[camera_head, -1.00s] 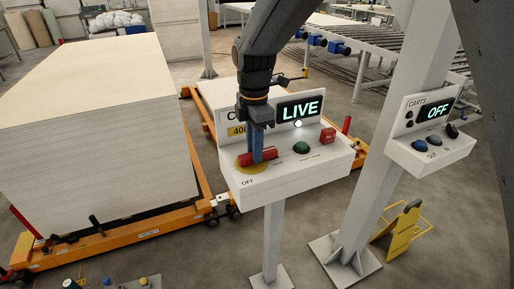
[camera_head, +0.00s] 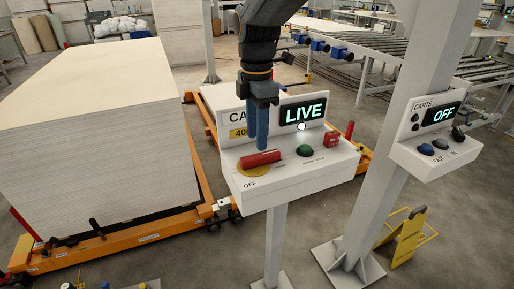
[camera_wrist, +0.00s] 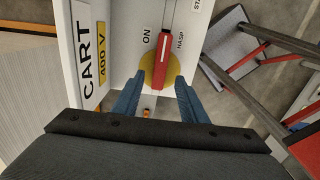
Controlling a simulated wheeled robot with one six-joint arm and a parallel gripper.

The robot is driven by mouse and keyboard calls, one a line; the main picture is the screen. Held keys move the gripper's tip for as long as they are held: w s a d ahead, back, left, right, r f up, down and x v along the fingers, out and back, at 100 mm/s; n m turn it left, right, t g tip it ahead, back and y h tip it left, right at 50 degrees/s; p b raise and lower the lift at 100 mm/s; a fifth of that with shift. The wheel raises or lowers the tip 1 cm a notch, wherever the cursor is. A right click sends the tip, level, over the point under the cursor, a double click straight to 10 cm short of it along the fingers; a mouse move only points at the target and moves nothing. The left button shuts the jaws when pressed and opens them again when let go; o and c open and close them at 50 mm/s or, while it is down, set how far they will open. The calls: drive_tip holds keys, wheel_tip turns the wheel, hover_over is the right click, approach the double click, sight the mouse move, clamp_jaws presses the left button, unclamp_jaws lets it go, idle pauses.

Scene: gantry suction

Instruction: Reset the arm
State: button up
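My gripper (camera_head: 257,145) is above the white control box (camera_head: 300,180), fingers pointing down and empty. In the wrist view its two blue fingers (camera_wrist: 153,95) are spread apart on either side of the red rotary handle's lower part. The red handle (camera_head: 260,159) sits on a yellow disc (camera_head: 234,188), which also shows in the wrist view (camera_wrist: 149,75). In the head view the fingertips are just above or behind the handle; contact cannot be told. The box's display reads LIVE (camera_head: 303,112). A green button (camera_head: 304,151) and a red block (camera_head: 331,139) are to the right.
A tall stack of pale boards (camera_head: 90,120) on an orange cart (camera_head: 140,240) stands at left. A white post (camera_head: 395,130) and a second box (camera_head: 440,155) reading OFF stand at right. A yellow folding stand (camera_head: 405,237) is on the floor.

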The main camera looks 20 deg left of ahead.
drive_tip(key=shift+r, duration=1.05)
